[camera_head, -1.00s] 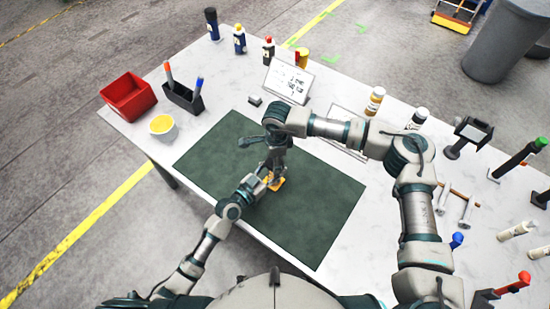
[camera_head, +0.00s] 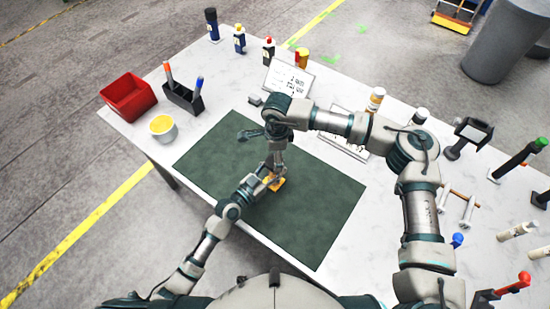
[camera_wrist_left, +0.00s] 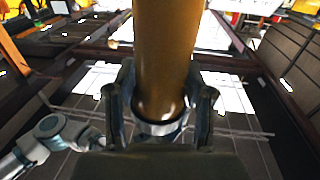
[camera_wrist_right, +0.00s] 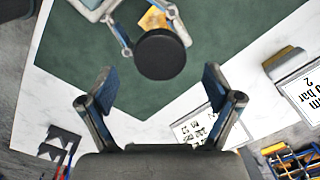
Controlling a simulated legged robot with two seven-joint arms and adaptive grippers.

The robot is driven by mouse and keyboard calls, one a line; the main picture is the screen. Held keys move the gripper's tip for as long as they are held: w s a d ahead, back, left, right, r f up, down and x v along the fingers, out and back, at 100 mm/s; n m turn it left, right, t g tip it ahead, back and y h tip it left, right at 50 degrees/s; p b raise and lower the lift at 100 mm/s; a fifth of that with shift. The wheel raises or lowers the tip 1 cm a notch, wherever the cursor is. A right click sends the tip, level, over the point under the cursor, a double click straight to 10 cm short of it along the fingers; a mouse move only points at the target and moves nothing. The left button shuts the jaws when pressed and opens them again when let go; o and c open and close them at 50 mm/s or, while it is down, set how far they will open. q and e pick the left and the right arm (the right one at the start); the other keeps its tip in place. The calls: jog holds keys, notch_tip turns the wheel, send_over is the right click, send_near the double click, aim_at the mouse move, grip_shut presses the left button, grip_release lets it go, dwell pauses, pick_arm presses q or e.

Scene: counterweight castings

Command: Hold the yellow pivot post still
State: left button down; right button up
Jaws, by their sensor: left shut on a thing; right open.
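The yellow pivot post is mostly hidden in the head view, where its yellow base (camera_head: 277,184) shows on the green mat (camera_head: 310,215). In the left wrist view the post (camera_wrist_left: 165,50) is a thick brownish-yellow cylinder with a silver ring low on it. My left gripper (camera_head: 265,177) is shut on the post. Its fingers (camera_wrist_left: 163,105) stand on both sides of it. My right gripper (camera_head: 278,163) is open and points down above the post. In the right wrist view a dark round piece (camera_wrist_right: 161,54) lies beyond the open right fingers (camera_wrist_right: 160,90), with yellow (camera_wrist_right: 152,18) behind it.
A red bin (camera_head: 128,96), a pen holder (camera_head: 184,97) and a yellow-filled cup (camera_head: 163,128) stand at the left. Bottles (camera_head: 240,39) and a printed card (camera_head: 287,80) stand at the back. Tools (camera_head: 467,208) crowd the right. The mat is otherwise clear.

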pick_arm(q)
jog(key=shift+r, duration=0.1)
pick_arm(e)
notch_tip(320, 180, up, 9)
jog(key=shift+f, duration=0.15)
jog(key=shift+d, duration=0.1)
pick_arm(q)
jog(key=shift+c, duration=1.8)
grip_release()
jog(key=v, duration=1.2)
jog(key=shift+a, duration=0.1)
pick_arm(e)
jog(key=shift+s+f, duration=0.1)
